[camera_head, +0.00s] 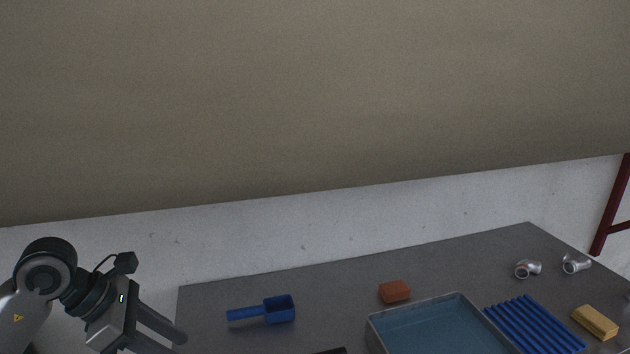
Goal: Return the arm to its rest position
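My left arm comes in at the lower left. Its gripper (180,346) points down to the right beside the left end of the grey table (330,285). Its two fingers are apart with nothing seen between them; the lower finger is partly cut off by the picture's bottom edge. My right arm and gripper are not in view.
On the table are a blue scoop-like holder (280,310), an orange-brown block (395,292), a grey-rimmed blue tray (460,296), a blue ridged rack (533,325), a yellow block (595,322) and two metal pipe fittings (527,268) (575,264). A dark edge shows at bottom centre. The table's back left is clear.

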